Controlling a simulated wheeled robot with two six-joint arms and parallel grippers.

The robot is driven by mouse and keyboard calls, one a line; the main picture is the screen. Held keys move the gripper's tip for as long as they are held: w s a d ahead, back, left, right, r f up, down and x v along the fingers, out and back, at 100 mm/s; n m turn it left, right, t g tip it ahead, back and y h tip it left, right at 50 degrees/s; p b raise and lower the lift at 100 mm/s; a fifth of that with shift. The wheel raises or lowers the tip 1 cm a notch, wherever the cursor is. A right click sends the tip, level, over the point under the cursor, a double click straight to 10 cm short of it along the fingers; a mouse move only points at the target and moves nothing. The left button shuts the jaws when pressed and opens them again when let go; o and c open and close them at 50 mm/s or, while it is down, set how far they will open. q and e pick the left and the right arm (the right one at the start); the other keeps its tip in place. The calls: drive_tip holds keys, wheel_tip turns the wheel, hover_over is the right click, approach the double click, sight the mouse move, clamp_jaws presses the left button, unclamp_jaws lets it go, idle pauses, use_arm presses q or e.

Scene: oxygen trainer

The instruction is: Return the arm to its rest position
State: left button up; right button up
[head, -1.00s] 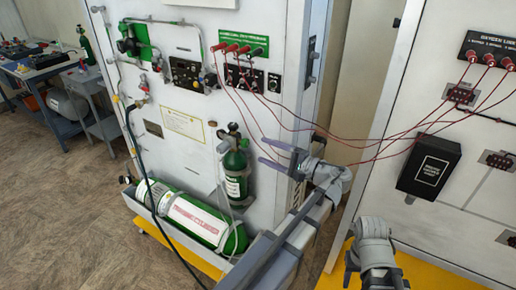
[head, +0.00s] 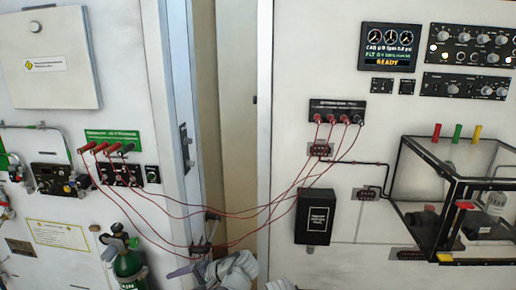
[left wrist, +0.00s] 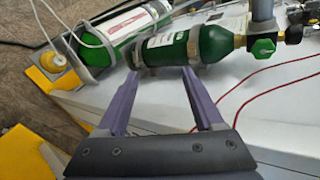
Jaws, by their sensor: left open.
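My left gripper (head: 192,250) is at the bottom of the head view, in front of the gap between two white panels. Its purple fingers also show in the left wrist view (left wrist: 157,73), spread apart with nothing between them. In that view a small green cylinder (left wrist: 172,49) lies just beyond the fingertips; I cannot tell whether they touch it. The arm behind the left gripper is mostly cut off by the lower edge. My right gripper is not in view.
Red leads (head: 228,206) hang between the left and right panels, close to the left gripper. A black box (head: 314,217) is on the right panel, with a clear-sided case (head: 420,180) farther right. A larger green-and-white cylinder (left wrist: 122,28) lies beyond.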

use_arm(q)
drive_tip(key=s+d+f+g+h, duration=0.1)
drive_tip(key=s+d+f+h, duration=0.3)
drive_tip(key=d, duration=0.4)
drive_tip(key=s+d+f+h+p, duration=0.1)
drive_tip(key=s+d+f+h, duration=0.3)
drive_tip(key=d, duration=0.5)
drive_tip(key=s+h, duration=0.2)
drive_tip(key=s, duration=0.1)
drive_tip(key=shift+s+d+f+n+g+p, duration=0.2)
drive_tip(key=shift+f+n+g+p, duration=0.1)
drive_tip(key=shift+g, duration=0.1)
